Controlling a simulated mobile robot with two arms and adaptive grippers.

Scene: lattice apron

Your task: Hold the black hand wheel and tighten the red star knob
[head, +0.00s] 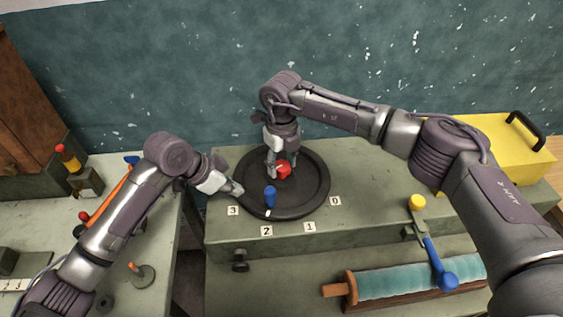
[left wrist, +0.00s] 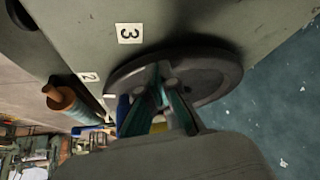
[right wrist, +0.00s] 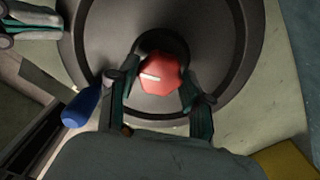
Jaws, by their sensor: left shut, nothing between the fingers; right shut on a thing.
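The black hand wheel (head: 318,185) lies flat on the green bench, with a blue grip (head: 270,197) on its near side. A white mark on its rim sits by the label 2. The red star knob (head: 284,171) is at the hub; its white line shows in the right wrist view (right wrist: 160,78). My right gripper (head: 279,174) reaches down from above and is shut on the red knob, one finger on each side. My left gripper (head: 236,190) is shut and empty at the wheel's left rim; the left wrist view does not settle whether it touches.
Labels 3, 2, 1 and 0 (head: 335,201) line the wheel's near side. A yellow box (head: 495,150) stands at the right. A blue lever (head: 436,258) with a yellow knob and a teal roller (head: 415,284) are at the front right. A gap separates the left bench.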

